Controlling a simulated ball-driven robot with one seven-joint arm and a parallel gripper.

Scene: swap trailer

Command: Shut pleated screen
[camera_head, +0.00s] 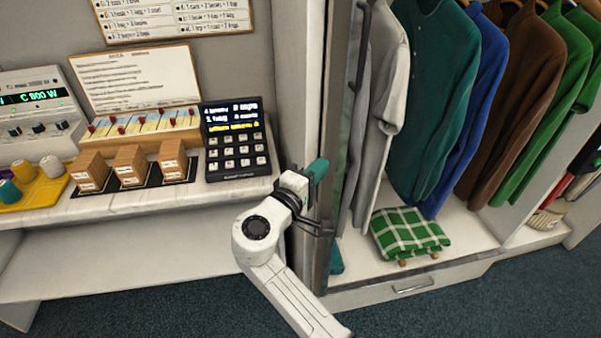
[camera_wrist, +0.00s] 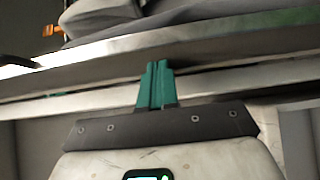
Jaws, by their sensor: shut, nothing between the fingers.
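What looks like the pleated screen is a narrow grey upright panel (camera_head: 341,100) gathered at the left side of the open clothes bay. A dark upright handle (camera_head: 359,48) stands at its edge, higher than my gripper. My gripper (camera_head: 318,168) is at the bay's left post, and its teal fingers show beside the panel. In the wrist view, the fingers (camera_wrist: 157,82) are together with nothing between them. They point at a pale rail-like edge; I cannot tell whether they touch it.
Shirts (camera_head: 432,90) hang in the open bay, with a folded green checked cloth (camera_head: 408,233) on its floor. A counter at left holds a black keypad device (camera_head: 237,140) and wooden blocks (camera_head: 131,166) close to my arm. Blue carpet (camera_head: 450,305) is clear in front.

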